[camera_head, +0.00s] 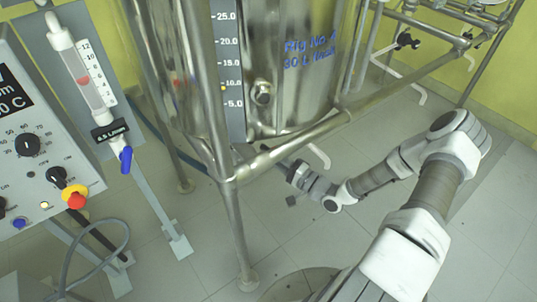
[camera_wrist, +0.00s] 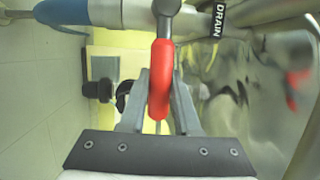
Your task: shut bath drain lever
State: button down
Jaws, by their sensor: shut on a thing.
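The bath drain lever (camera_wrist: 161,75) has a red handle and hangs from a valve under a black tag lettered DRAIN (camera_wrist: 218,20) in the wrist view. My gripper (camera_wrist: 160,85) has one finger on each side of the red handle and is shut on it. In the head view my gripper (camera_head: 296,176) is low beside the vessel's frame, below the bath vessel (camera_head: 290,95). The lever is hidden there behind the frame and my gripper.
A steel frame post (camera_head: 220,150) and a horizontal rail (camera_head: 290,150) stand left of and above my gripper. A control panel (camera_head: 45,130) with knobs and a flow meter (camera_head: 85,80) with a blue-handled valve are at left. Tiled floor (camera_head: 400,240) is open at right.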

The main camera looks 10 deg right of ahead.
jog(key=shift+f, duration=0.15)
jog(key=c, duration=0.6)
grip_release()
jog(key=p+v, duration=0.3)
jog(key=v, duration=1.4)
jog(key=shift+s+d, duration=0.2)
jog(key=shift+w, duration=0.1)
